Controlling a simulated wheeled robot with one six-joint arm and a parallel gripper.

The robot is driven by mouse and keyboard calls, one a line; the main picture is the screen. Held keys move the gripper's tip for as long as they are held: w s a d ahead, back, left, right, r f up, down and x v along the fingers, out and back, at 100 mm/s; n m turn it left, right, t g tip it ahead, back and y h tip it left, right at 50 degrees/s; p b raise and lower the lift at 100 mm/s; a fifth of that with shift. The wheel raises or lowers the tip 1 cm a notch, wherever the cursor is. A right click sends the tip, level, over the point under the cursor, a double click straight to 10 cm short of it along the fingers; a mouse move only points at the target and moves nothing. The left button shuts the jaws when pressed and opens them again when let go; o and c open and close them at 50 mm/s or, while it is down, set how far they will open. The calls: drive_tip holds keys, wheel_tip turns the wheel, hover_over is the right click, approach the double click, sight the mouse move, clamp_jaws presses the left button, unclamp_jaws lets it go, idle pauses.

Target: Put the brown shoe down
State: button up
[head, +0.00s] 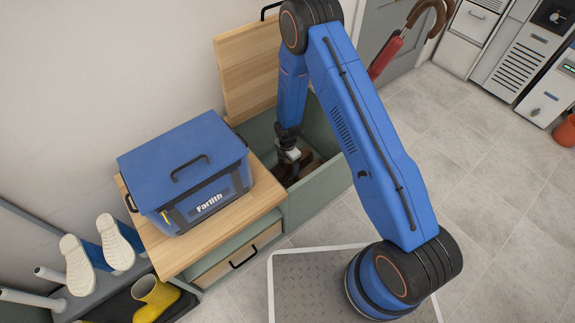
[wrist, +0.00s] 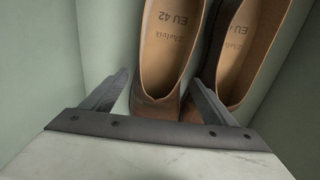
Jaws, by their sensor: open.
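In the wrist view a brown shoe (wrist: 158,98) lies with its heel towards me, its tan insole marked "EU 42". A second brown shoe (wrist: 238,75) lies close beside it on the right. Both are inside a green-walled bin. My gripper (wrist: 160,88) is open, with one finger on each side of the nearer shoe's heel. The right finger is in the area between the two shoes; I cannot tell if it touches either. In the head view my gripper (head: 291,157) reaches down into the open green bench compartment (head: 331,128), and the shoes are mostly hidden in its shadow.
The compartment's wooden lid (head: 248,68) stands open against the wall. A blue cooler box (head: 190,170) sits on the bench top to the left.

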drive_tip(key=d+r+m+t, duration=0.1)
drive_tip(key=d+r+m, duration=0.2)
drive_tip(key=r, duration=1.2)
drive_tip(key=d+r+m, duration=0.2)
drive_tip(key=d+r, duration=0.1)
drive_tip(key=r, duration=1.2)
drive_tip(key=s+d+r+m+t, duration=0.1)
drive_tip(key=s+d+r+m, duration=0.25)
drive_tip(key=r, duration=0.45)
drive_tip(key=s+d+r+m, duration=0.3)
drive_tip(key=s+r, duration=0.1)
drive_tip(key=r, duration=0.4)
drive_tip(key=s+d+r+m+t, duration=0.1)
drive_tip(key=s+d+r+m, duration=0.55)
drive_tip(key=s+r, duration=0.6)
drive_tip(key=s+d+r+m+t, duration=0.1)
drive_tip(key=s+d+m, duration=0.1)
drive_tip(key=s, duration=0.6)
drive_tip(key=s+d+r+m, duration=0.2)
drive_tip(key=s+m, duration=0.2)
drive_tip(key=s, duration=0.4)
drive_tip(key=shift+d+m+t, duration=0.3)
drive_tip(key=shift+m+t, duration=0.1)
drive_tip(key=shift+r, duration=0.1)
